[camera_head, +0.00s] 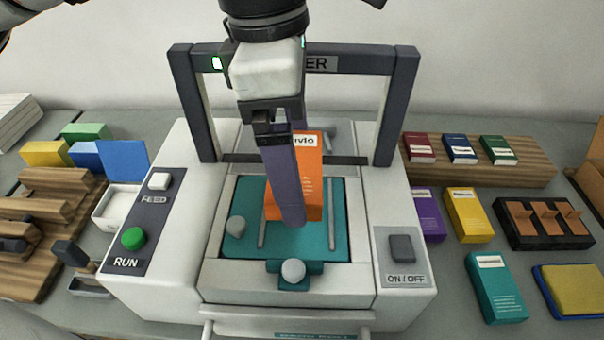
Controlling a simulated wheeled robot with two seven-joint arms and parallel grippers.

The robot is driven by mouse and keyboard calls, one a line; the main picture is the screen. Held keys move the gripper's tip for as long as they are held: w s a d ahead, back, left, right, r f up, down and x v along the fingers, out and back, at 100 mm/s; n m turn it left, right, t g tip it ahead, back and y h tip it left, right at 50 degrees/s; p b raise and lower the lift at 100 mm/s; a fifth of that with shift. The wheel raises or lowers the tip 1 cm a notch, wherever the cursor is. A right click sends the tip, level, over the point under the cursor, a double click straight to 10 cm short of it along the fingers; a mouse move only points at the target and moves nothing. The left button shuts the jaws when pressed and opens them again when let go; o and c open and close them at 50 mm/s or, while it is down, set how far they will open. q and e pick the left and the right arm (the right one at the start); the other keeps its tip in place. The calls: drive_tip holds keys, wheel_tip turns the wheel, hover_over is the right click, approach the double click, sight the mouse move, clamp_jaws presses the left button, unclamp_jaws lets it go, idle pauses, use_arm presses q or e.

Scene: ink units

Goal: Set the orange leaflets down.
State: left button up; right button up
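The orange leaflets (311,175) are a thick stack with a white label at the top, over the teal bed (335,244) of the grey-white machine. My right gripper (283,205) comes down from the top. Its long purple-grey finger lies across the front of the stack; the other finger is hidden behind it. It appears shut on the leaflets, which look tilted up. I cannot tell whether their lower edge touches the bed. My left gripper is out of view; only a dark arm part shows at the top left corner.
A dark frame (403,105) arches over the bed. Knobs (293,271) stand at the bed's front and left. FEED and RUN buttons (134,238) are left, an ON/OFF switch (402,248) right. Several coloured stacks flank the machine, with a wooden rack (535,172) at right.

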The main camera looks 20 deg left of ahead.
use_arm(q)
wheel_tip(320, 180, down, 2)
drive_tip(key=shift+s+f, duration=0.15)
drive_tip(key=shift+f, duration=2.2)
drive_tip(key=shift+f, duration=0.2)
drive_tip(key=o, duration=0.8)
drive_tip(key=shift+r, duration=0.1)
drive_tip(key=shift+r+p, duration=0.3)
drive_tip(key=shift+p, duration=0.15)
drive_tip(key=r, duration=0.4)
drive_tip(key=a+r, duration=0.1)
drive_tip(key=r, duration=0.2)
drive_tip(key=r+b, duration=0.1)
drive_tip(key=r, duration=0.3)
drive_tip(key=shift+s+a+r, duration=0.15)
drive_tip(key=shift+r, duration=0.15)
